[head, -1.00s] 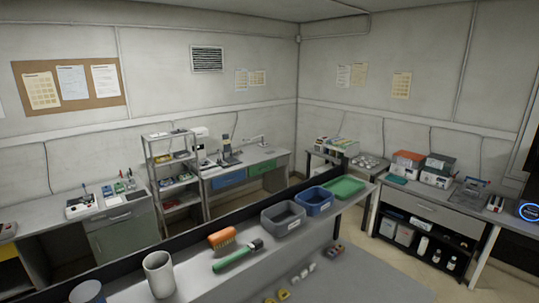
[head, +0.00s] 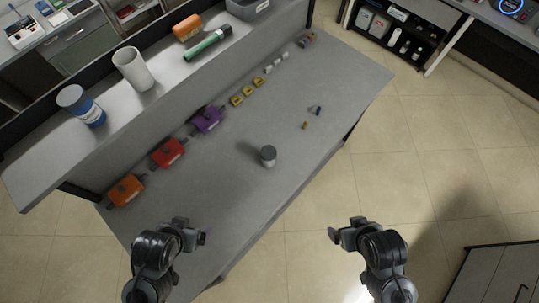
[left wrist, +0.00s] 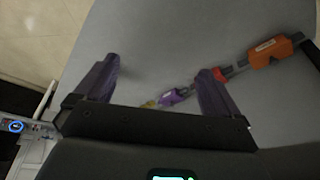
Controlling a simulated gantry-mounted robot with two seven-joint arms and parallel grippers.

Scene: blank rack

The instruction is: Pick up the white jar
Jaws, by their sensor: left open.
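Orange (head: 125,190), red (head: 167,152) and purple (head: 207,119) devices line the bench's back. Small yellow blocks (head: 248,91) follow.

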